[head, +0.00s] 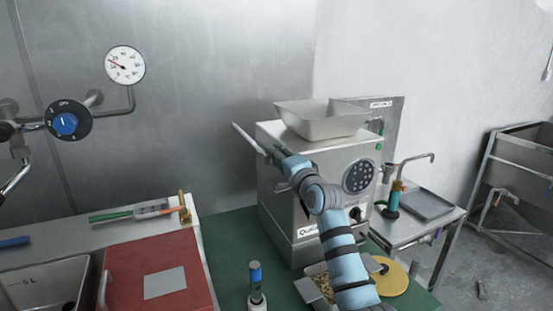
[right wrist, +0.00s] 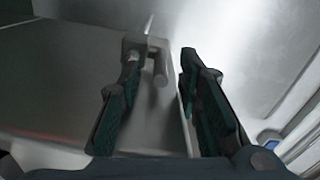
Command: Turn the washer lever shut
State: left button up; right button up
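A thin pale lever-like bar (head: 246,136) slants up and left from beside the steel machine (head: 281,200); I take it for the washer lever. My right gripper (head: 277,166) is at the machine's upper left side, by the lower end of the bar; its fingers are small and partly hidden in the head view. In the right wrist view my right gripper (right wrist: 160,75) has its fingers apart. A metal fitting with a short peg (right wrist: 158,68) shows near the left fingertip, between the fingers. I cannot tell whether they touch. My left gripper is not in view.
A steel hopper (head: 322,118) sits on the machine. A red-lidded box (head: 130,262), a blue-capped bottle (head: 255,275) and a yellow disc (head: 393,280) are in front. A blue dial (head: 66,123) and gauge (head: 125,65) are at the left wall.

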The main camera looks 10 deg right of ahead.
jog(key=shift+w+a, duration=0.1)
jog(key=shift+w, duration=0.45)
grip_shut()
